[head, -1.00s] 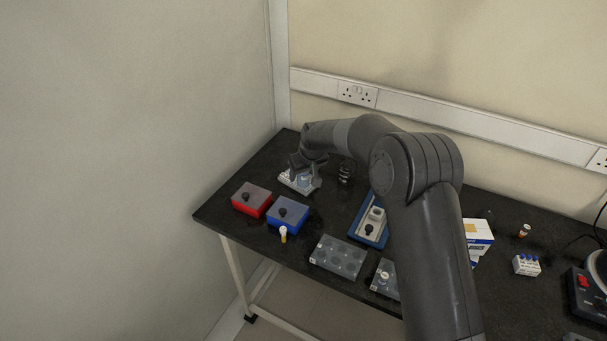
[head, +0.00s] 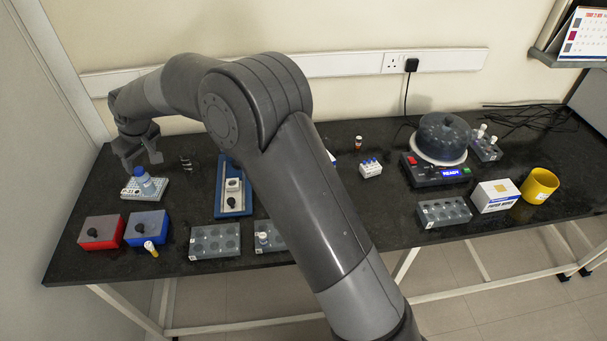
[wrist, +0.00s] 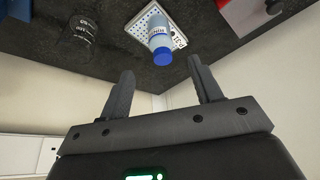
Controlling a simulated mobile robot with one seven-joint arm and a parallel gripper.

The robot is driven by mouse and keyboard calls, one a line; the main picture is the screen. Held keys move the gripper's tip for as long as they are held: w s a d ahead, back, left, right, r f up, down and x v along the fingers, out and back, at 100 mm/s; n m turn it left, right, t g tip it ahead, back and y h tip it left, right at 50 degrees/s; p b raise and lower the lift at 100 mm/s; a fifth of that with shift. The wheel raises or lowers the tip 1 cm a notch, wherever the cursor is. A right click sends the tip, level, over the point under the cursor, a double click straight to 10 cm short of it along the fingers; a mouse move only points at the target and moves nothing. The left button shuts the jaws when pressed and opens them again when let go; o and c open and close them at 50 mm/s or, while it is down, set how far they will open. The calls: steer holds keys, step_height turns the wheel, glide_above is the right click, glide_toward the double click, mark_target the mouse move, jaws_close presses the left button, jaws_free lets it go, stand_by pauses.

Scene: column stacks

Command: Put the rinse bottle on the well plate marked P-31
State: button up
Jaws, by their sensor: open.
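The rinse bottle (head: 143,181), clear with a blue cap, stands on the white well plate (head: 129,194) at the left end of the bench. The plate's label reads P-31. In the wrist view the bottle (wrist: 158,38) shows its blue cap towards me, and the plate (wrist: 178,40) lies under its base. My gripper (head: 141,165) is open and empty, just above and behind the bottle. In the wrist view the two fingers (wrist: 163,90) are apart, and the bottle is beyond their tips, clear of them.
A blue tray (head: 233,207) and clear racks (head: 215,240) lie to the right.

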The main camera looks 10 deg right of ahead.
steer(key=s+d+r+m+t+h, duration=0.1)
steer(key=s+d+r+m, duration=0.3)
steer(key=d, duration=0.6)
steer(key=s+d+r+n, duration=0.1)
steer(key=s+d+r, duration=0.1)
steer(key=d+r, duration=0.65)
steer(key=s+d+r+m+t+h, duration=0.15)
steer(key=d+r, duration=0.25)
steer(key=d, duration=0.7)
steer(key=s+d+f+m, duration=0.1)
steer(key=s+d+m, duration=0.2)
steer(key=s+d, duration=0.6)
steer(key=s+d+f+m+h, duration=0.1)
steer(key=s+d+f+m, duration=0.1)
steer(key=s+d, duration=0.8)
steer(key=s+m, duration=0.1)
steer(key=s, duration=0.3)
steer(key=shift+s+r+m+t, duration=0.1)
steer(key=shift+m+t, duration=0.15)
